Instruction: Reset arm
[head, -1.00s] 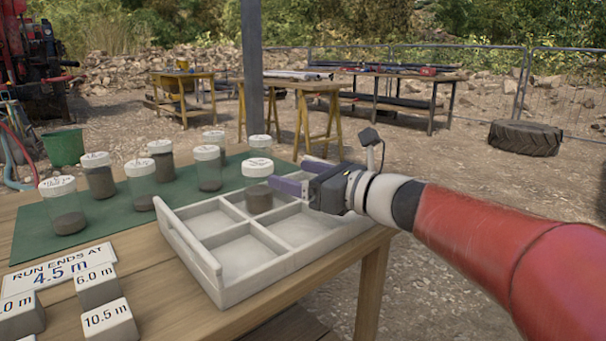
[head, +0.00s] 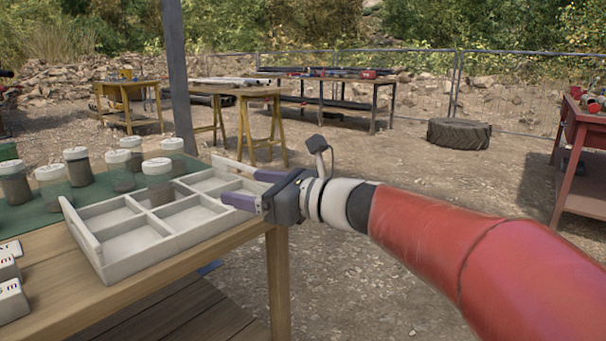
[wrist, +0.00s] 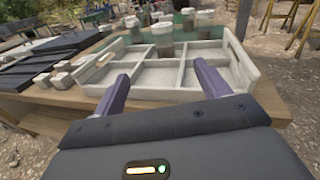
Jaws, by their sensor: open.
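My gripper (head: 222,178) is open and empty at the right end of the white divided tray (head: 128,258), its fingers pointing over the tray's edge. In the wrist view, the two purple fingers (wrist: 162,80) stand wide apart with nothing between them. A white-lidded jar with dark contents (head: 159,185) stands upright in a back compartment of the tray, apart from the fingers. The other tray compartments that show look empty.
Several similar jars (head: 77,168) stand on a green mat (head: 40,222) behind the tray. Pale number blocks (head: 10,298) sit at the left on the wooden table (head: 60,300). Open gravel lies right of the table. A red bench (head: 580,150) stands far right.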

